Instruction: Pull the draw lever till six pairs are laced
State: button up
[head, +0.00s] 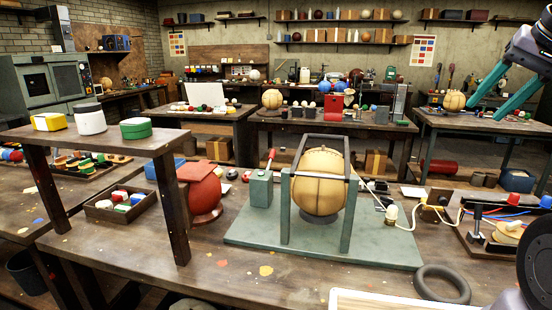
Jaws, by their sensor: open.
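In the head view, a tan leather ball (318,182) with visible seams sits inside a grey-green metal frame (287,205) on a flat green base (250,228). A red-tipped lever (271,158) rises from a small green box (261,190) left of the ball, apparently the draw lever. A cream cord (410,222) runs from the right side of the base. The count of laced pairs is too small to tell. My gripper (484,108) hangs at the upper right, its two teal fingers apart and empty, well away from the lever.
A raised wooden shelf (110,142) with jars stands at left, close to a red ball (203,192). A black ring (442,284) lies front right, near a board with coloured wires (500,212). The bench front (215,270) is mostly clear.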

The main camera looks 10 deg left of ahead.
aim_at(271, 154)
jog(key=j+u, duration=0.25)
jog(key=u, duration=0.15)
jog(key=j+u, duration=0.5)
jog(key=u, duration=0.25)
